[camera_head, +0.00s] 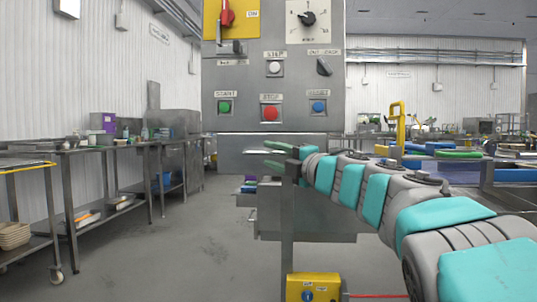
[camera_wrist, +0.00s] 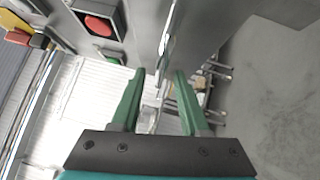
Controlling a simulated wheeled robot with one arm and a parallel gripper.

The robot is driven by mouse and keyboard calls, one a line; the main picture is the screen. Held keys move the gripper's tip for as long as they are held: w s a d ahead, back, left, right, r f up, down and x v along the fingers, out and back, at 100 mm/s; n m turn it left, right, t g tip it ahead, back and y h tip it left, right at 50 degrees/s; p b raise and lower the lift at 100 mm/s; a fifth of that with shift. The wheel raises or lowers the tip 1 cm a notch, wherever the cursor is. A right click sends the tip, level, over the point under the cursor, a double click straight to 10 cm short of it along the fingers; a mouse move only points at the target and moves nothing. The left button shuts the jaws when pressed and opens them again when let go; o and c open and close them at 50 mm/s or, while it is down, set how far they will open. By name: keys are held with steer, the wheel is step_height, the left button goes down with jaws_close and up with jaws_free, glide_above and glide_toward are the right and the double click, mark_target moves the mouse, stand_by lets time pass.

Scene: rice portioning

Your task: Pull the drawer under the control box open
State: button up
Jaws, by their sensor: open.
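The grey control box (camera_head: 245,75) stands upright in the middle of the head view, with green, red and blue buttons. Below the buttons is a plain grey drawer front (camera_head: 232,156) that looks flush with the box. A bright bar handle (camera_wrist: 166,42) shows edge-on in the wrist view; its lower part lies between my finger lines. My gripper (camera_head: 268,154) is in front of the drawer front, fingers apart, one above the other. In the wrist view my gripper (camera_wrist: 159,76) is open and its green fingertips are on either side of the bar. Contact cannot be told.
A yellow box (camera_head: 313,288) with a red cable stands on the floor below my arm. Metal tables (camera_head: 100,150) line the left wall. A conveyor with coloured trays (camera_head: 460,154) is at the right.

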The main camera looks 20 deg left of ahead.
steer(key=shift+x, duration=1.05)
steer(key=shift+c, duration=0.3)
jaws_close()
stand_by(0.4)
